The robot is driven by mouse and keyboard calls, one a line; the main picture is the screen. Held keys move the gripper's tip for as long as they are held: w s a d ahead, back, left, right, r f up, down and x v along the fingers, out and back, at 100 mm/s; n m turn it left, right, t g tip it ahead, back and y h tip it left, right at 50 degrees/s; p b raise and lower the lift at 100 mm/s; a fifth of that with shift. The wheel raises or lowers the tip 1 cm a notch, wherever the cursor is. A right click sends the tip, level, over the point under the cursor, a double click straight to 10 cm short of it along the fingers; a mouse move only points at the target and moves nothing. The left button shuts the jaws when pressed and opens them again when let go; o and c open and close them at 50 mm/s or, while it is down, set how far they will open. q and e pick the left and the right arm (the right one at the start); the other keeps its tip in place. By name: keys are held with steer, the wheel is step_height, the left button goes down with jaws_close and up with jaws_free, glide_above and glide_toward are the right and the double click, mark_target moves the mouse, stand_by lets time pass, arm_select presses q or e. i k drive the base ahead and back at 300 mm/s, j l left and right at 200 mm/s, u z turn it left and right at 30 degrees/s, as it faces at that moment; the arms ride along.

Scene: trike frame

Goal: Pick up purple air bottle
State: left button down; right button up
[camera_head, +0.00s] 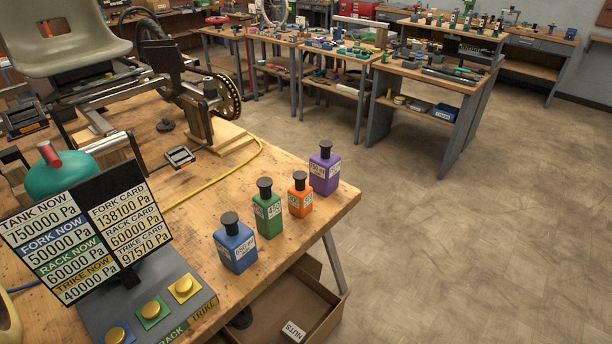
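The purple air bottle (325,172) stands upright near the right corner of the wooden workbench (268,167). It has a black cap and a white label. It is the farthest right in a row of bottles. An orange bottle (300,198) stands close to its left, then a green bottle (267,213) and a blue bottle (236,247). Neither of my grippers shows in the head view.
A sign with pressure readings (90,235) and a button box (150,300) stand at the front left. A teal tank (58,180) and a trike frame (100,100) are behind. A cardboard box (322,318) sits below the bench edge. Open floor (460,240) lies to the right.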

mark_target(324, 166)
steer(key=i+l+z, duration=0.1)
steer(key=l, duration=0.2)
steer(key=l+z, duration=0.1)
steer(key=l, duration=0.15)
steer(key=i+l+z, duration=0.7)
steer(key=i+l, duration=0.15)
steer(key=i+l+z, duration=0.4)
steer(key=i+u, duration=0.2)
steer(key=i, duration=0.3)
steer(key=i+l+u, duration=0.2)
steer(key=i, duration=0.35)
steer(key=i+u, duration=0.15)
steer(key=u, duration=0.25)
steer(key=i+u, duration=0.15)
steer(key=u, duration=0.2)
steer(key=i+u, duration=0.15)
steer(key=u, duration=0.25)
steer(key=i+l+u, duration=0.15)
steer(key=u, duration=0.2)
